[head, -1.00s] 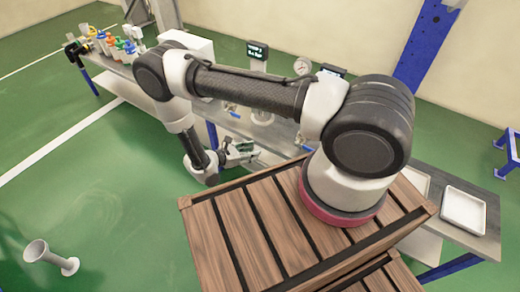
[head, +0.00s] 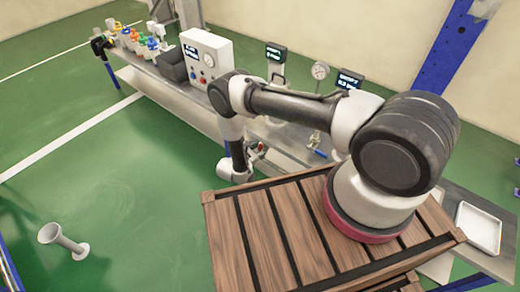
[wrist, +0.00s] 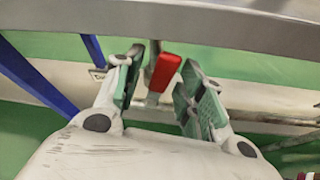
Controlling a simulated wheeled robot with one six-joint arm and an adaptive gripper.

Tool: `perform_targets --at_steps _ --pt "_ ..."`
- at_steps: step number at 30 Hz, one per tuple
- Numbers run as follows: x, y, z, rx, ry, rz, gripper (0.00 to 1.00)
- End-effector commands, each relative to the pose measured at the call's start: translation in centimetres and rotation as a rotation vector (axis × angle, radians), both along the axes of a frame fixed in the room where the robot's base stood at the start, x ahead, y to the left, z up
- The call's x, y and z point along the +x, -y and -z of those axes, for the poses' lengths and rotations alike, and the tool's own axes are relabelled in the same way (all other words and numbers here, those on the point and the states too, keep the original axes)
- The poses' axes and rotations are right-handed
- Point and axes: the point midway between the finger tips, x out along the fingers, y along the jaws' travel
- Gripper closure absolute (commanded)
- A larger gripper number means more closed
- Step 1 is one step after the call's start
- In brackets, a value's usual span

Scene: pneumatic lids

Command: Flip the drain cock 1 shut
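A red lever (wrist: 165,72), likely the drain cock's handle, stands between the two fingers of my gripper (wrist: 166,92) in the wrist view, below a grey bench edge. The fingers have green pads and are spread open. In the head view my gripper (head: 258,157) is at the front of the bench, small and partly hidden by my arm. No number on the cock is readable.
The long metal bench (head: 180,98) carries a white control box (head: 207,62), a pressure gauge (head: 320,71) and a blue-handled valve (head: 320,153). A white tray (head: 478,228) lies at right. A blue leg (wrist: 40,78) stands left of my gripper. A grey flared stand (head: 65,240) is on the floor.

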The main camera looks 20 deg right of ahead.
Motion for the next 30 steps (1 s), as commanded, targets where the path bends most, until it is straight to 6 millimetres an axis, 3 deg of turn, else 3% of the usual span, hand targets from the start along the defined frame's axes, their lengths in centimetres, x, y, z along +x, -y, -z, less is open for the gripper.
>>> perform_targets --at_steps 9,16,30 --pt "0.2 0.3 0.1 -0.001 -0.001 0.000 0.61" --pt "0.2 0.3 0.2 -0.001 -0.001 0.000 1.00" --pt "0.1 -1.0 0.2 0.030 0.042 -0.002 1.00"
